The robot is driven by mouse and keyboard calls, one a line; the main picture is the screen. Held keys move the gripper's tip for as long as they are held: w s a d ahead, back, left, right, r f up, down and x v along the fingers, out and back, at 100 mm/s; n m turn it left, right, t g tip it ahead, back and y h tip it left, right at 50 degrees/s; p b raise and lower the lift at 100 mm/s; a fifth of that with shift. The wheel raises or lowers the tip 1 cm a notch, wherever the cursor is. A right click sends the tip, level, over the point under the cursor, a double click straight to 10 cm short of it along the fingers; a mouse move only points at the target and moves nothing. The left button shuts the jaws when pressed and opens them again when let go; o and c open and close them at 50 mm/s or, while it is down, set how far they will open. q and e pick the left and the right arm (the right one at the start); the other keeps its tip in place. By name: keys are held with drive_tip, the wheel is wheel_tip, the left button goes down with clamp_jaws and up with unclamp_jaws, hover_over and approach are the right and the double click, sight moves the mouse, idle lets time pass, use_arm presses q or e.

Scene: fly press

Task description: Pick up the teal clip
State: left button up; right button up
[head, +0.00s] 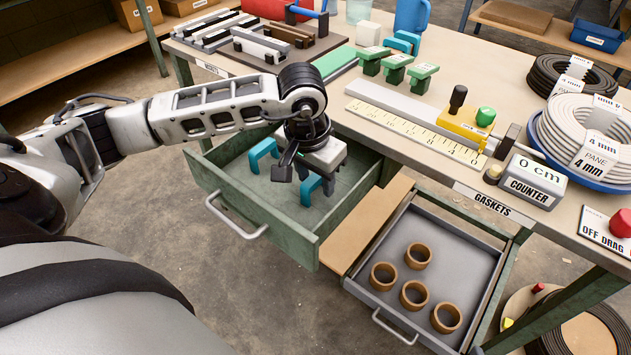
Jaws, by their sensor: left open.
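An open green drawer (290,232) holds two teal-blue, bridge-shaped clips. One clip (263,151) stands at the drawer's left, beside my gripper. The other clip (306,191) stands below my gripper, its top partly hidden by it. My left gripper (308,172) is open and points down into the drawer, over this second clip. I cannot tell whether the fingers touch it. Another teal clip (403,41) stands on the bench top beside a white block (368,33). My right gripper is not in view.
An open grey drawer (407,237) to the right holds several brown rings. The bench (330,92) edge rises close behind my gripper. On it are green clips (394,69), a yellow ruler (415,130), a counter (533,180) and coiled cords (560,135).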

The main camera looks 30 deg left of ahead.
use_arm(q)
drive_tip(key=shift+f, duration=0.3)
clamp_jaws()
drive_tip(key=shift+w+r, duration=0.1)
drive_tip(key=shift+r, duration=0.05)
